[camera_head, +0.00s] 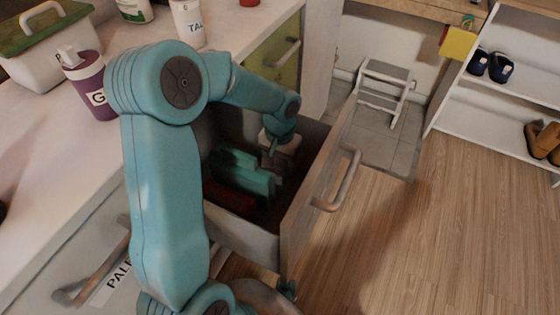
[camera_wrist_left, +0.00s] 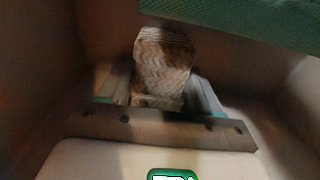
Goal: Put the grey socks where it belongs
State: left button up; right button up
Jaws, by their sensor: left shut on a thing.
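My left gripper (camera_head: 282,148) reaches down into the open drawer (camera_head: 246,240). In the left wrist view the gripper (camera_wrist_left: 162,88) is shut on a folded, knitted thing with a grey-brown wavy pattern, which I take as the grey socks (camera_wrist_left: 164,58). One finger lies on each side of it. The socks are inside the drawer, near its walls; whether they touch the floor I cannot tell. In the head view the arm and gripper largely hide them. My right gripper is not in view.
Teal folded things (camera_head: 250,178) and a dark red thing (camera_head: 232,200) lie in the drawer. Its front with the handle (camera_head: 337,182) stands out over the wood floor (camera_head: 400,240). A white shelf (camera_head: 490,105) with shoes and a step stool (camera_head: 383,90) stand beyond.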

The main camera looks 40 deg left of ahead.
aim_at(280, 161)
pick_arm(q)
jog(key=shift+f+b, duration=0.3)
jog(key=shift+f, duration=0.2)
jog(key=o, duration=1.1)
jog(key=shift+c, duration=0.2)
notch_tip(280, 161, up, 13)
jog(key=p, duration=0.5)
jog(key=shift+r, duration=0.15)
